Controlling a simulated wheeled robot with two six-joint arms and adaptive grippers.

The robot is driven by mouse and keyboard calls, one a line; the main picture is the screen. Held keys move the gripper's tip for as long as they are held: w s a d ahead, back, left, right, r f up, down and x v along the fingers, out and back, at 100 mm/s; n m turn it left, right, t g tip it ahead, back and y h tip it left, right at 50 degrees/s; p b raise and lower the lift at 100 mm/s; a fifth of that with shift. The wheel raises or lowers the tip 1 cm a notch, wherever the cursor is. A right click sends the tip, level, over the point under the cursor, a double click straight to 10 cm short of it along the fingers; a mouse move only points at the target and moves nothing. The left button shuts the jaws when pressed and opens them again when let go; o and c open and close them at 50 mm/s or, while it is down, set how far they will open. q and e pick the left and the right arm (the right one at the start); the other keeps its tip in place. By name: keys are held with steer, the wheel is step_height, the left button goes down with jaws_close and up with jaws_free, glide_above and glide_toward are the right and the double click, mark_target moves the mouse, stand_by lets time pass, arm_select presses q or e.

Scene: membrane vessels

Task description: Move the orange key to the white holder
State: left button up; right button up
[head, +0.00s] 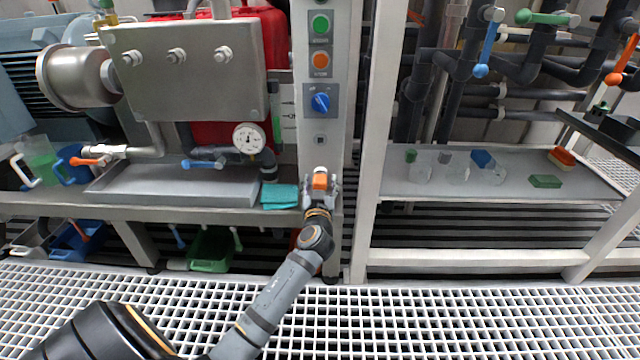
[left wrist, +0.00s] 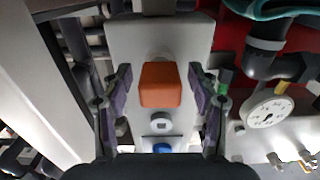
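The orange key (head: 320,181) is a chunky orange block at the front of the white post, below the button panel. In the left wrist view the orange key (left wrist: 160,85) is between the two fingers of my left gripper (left wrist: 160,78), with a gap on each side. My left gripper (head: 320,188) is open around it in the head view. A small square fitting with a round centre (head: 320,140) is on the post above the key; it also shows in the left wrist view (left wrist: 161,124). I cannot tell which part is the white holder. My right gripper is not in view.
The post carries a green button (head: 320,24), an orange button (head: 320,60) and a blue knob (head: 320,102). A teal cloth (head: 280,196) lies just left of the gripper. A pressure gauge (head: 249,138) is at left. A shelf (head: 460,185) with small items is at right.

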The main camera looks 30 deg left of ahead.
arm_select(q)
steer(key=v, duration=1.2)
stand_by(0.4)
